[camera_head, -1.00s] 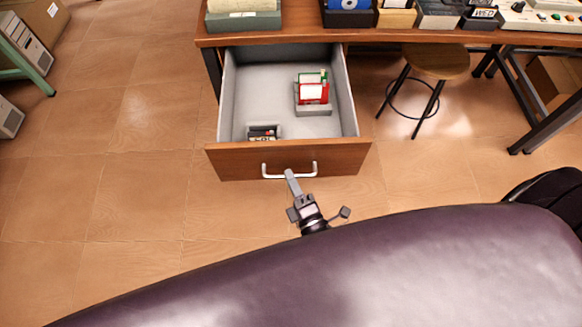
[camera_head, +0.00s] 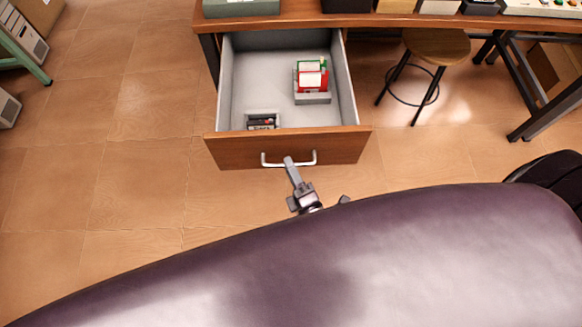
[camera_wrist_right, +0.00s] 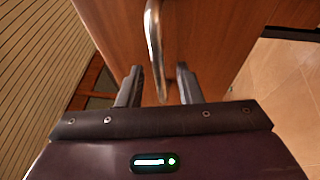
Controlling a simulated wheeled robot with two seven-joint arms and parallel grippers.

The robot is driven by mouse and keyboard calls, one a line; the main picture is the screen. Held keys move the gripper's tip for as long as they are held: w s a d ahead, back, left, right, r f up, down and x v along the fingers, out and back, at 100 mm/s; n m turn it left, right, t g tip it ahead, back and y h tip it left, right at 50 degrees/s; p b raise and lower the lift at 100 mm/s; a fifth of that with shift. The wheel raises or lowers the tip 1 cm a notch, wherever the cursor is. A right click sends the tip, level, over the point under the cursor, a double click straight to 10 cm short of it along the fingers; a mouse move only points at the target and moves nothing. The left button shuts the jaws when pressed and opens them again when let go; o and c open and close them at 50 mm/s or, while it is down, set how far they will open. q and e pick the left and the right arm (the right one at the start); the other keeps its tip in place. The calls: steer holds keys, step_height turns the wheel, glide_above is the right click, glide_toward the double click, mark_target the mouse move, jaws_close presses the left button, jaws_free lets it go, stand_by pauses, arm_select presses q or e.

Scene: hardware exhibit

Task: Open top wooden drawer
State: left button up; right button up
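The wooden drawer (camera_head: 287,149) is pulled well out from under the table in the head view, its grey interior showing. A pale metal bar handle (camera_head: 288,159) is on its front. It also shows as a curved metal bar (camera_wrist_right: 153,40) in the right wrist view. My right gripper (camera_head: 289,163) is at the handle in the head view. In the right wrist view its two fingers (camera_wrist_right: 158,88) stand apart, with the handle bar between them and gaps visible on both sides. My left gripper is not in view.
Inside the drawer are a red, white and green item in a grey holder (camera_head: 312,80) and a small dark item in a tray (camera_head: 263,122). A wooden table (camera_head: 300,20) stands behind, with a stool (camera_head: 436,45) at right.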

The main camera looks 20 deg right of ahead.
steer(key=a+v, duration=0.1)
steer(key=v, duration=0.6)
steer(key=shift+s+d+b, duration=0.4)
steer(key=shift+d, duration=0.15)
steer(key=shift+f, duration=0.1)
steer(key=s+d+f+m+g+h+p, duration=0.1)
steer(key=d+f+m+g, duration=0.25)
steer(key=f, duration=0.65)
steer(key=s+d+f+m+g+h+p, duration=0.15)
steer(key=f+m+g, duration=0.35)
steer(key=f, duration=0.5)
steer(key=s+d+f+m+g+p, duration=0.1)
steer(key=s+f+m+g, duration=0.3)
steer(key=s, duration=0.4)
steer(key=s+d+f+m+g+p, duration=0.1)
steer(key=s+d+f+m+g, duration=0.3)
steer(key=s, duration=0.5)
step_height(320, 180, down, 3)
steer(key=shift+d+f+m+g, duration=0.1)
steer(key=shift+d+m+g, duration=0.2)
steer(key=shift+m+g, duration=0.6)
steer(key=shift+s+n+g, duration=0.15)
steer(key=shift+n+g, duration=0.1)
